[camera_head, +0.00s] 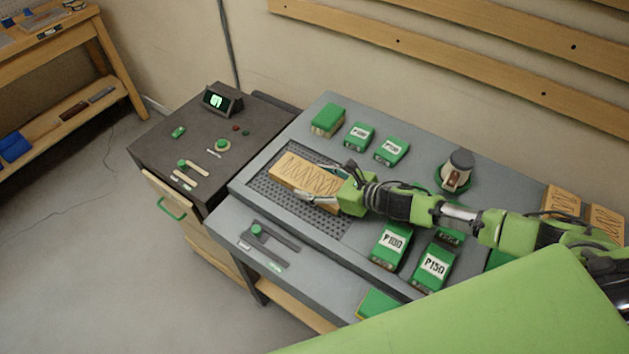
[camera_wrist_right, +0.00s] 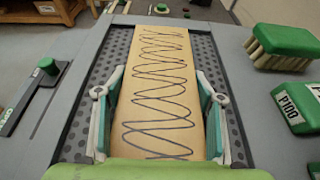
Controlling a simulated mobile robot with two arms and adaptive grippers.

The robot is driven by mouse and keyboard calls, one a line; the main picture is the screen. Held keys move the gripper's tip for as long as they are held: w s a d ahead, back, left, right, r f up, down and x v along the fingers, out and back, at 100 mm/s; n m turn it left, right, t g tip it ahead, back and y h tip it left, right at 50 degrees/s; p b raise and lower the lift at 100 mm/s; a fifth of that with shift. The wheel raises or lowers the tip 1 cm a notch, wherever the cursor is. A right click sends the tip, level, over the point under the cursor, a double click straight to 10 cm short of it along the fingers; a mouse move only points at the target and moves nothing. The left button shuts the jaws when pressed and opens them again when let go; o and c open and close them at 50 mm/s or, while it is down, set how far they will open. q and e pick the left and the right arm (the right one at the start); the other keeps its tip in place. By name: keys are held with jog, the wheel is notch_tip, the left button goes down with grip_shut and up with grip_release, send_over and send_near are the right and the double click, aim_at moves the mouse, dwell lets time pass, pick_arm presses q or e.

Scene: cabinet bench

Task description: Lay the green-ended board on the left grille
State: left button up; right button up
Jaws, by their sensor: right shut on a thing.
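A pale wooden board (camera_head: 298,173) with a wavy scribble on top is over the dark perforated grille (camera_head: 272,197) on the grey bench. In the right wrist view the board (camera_wrist_right: 155,75) runs lengthwise along the grille (camera_wrist_right: 84,118), with bare grille on both sides. My right gripper (camera_head: 318,184) is shut on the board, one finger along each long side. The board's near end is hidden by the gripper, and I see no green end. I cannot tell whether the board touches the grille. My left gripper is not in view.
Green blocks labelled P100 (camera_head: 391,245) and P150 (camera_head: 435,262) stand right of the grille. A green brush (camera_head: 327,120) and smaller green blocks stand behind it. A cup-like holder (camera_head: 457,170) is at the back. More wooden boards (camera_head: 562,201) lie at the far right.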

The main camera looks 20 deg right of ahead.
jog(key=o, duration=1.4)
jog(key=shift+f, duration=0.1)
jog(key=shift+c, duration=0.2)
jog(key=shift+r, duration=0.2)
jog(key=b+v, duration=0.1)
jog(key=v, duration=0.3)
jog(key=b+v, duration=0.1)
jog(key=v, duration=0.4)
jog(key=shift+s+d+f, duration=0.1)
jog(key=shift+s+d, duration=0.1)
jog(key=shift+s, duration=0.1)
jog(key=shift+v, duration=1.25)
jog(key=shift+w, duration=0.15)
